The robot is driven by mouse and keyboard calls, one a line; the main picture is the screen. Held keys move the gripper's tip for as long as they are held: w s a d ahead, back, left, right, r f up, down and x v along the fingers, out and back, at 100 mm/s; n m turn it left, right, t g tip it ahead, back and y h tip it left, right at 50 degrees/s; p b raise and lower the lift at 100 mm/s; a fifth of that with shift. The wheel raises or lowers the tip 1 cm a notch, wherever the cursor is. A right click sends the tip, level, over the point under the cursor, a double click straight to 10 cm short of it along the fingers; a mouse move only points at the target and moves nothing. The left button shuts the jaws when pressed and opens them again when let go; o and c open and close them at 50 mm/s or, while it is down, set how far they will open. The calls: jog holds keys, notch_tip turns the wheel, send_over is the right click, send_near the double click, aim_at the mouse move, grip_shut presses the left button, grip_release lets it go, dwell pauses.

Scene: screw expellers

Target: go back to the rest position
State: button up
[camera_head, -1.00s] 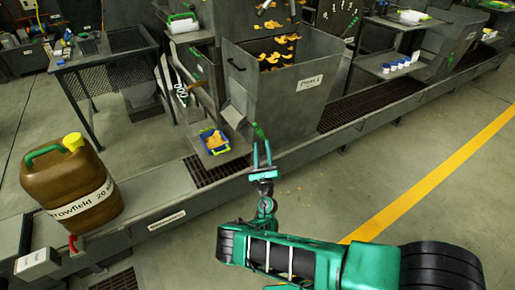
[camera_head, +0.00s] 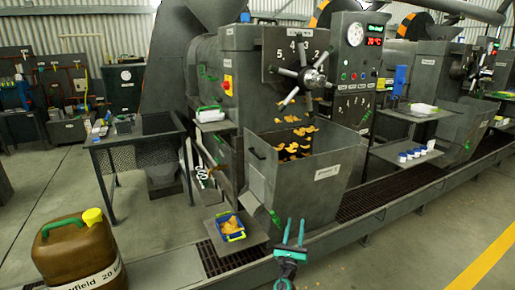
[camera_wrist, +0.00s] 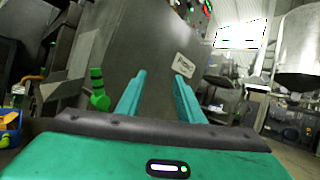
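My gripper (camera_head: 293,233) is at the lower middle of the head view, in front of the grey hopper bin of the press. Its two teal fingers are apart with nothing between them. In the wrist view my gripper (camera_wrist: 157,90) also shows open and empty, with the bin's labelled grey wall (camera_wrist: 140,45) beyond the fingers. A green handle (camera_wrist: 97,90) is to the left of the fingers there, apart from them.
A blue tray (camera_head: 230,228) with yellowish pieces sits on a small shelf left of the gripper. The bin (camera_head: 327,185) holds similar pieces. A brown jerrycan (camera_head: 78,252) stands at lower left. Open floor (camera_head: 420,245) lies at right.

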jog(key=s+d+r+m+g+h, duration=0.1)
jog(key=d+r+m+g+h, duration=0.35)
jog(key=d, duration=0.35)
jog(key=d+r+m+g+h, duration=0.3)
jog(key=d+m, duration=0.3)
jog(key=d, duration=0.1)
jog(key=s+d+r+m+g+h, duration=0.1)
jog(key=d+r+m+g+h, duration=0.25)
jog(key=d+m, duration=0.35)
jog(key=s+d+r+m+g+y, duration=0.45)
jog(key=s+d+m+g, duration=0.6)
jog(key=s+d, duration=0.4)
jog(key=s+r+m+g+y, duration=0.1)
jog(key=s+r+m+y, duration=0.25)
jog(key=s, duration=0.55)
jog(key=s+r+m+g+y, duration=0.2)
jog(key=s+r+m+y, duration=0.15)
jog(key=s, duration=0.45)
jog(key=s+a+r+m+y, duration=0.2)
jog(key=s+a, duration=0.2)
jog(key=s, duration=0.3)
jog(key=s+a+r+m+t+y, duration=0.1)
jog(key=s+a, duration=0.3)
jog(key=s, duration=0.4)
jog(key=s+a+r+m+t+y, duration=0.1)
jog(key=s+a+r+m+y, duration=0.2)
jog(key=s, duration=0.4)
jog(key=shift+s+a, duration=0.25)
jog(key=shift+a, duration=0.55)
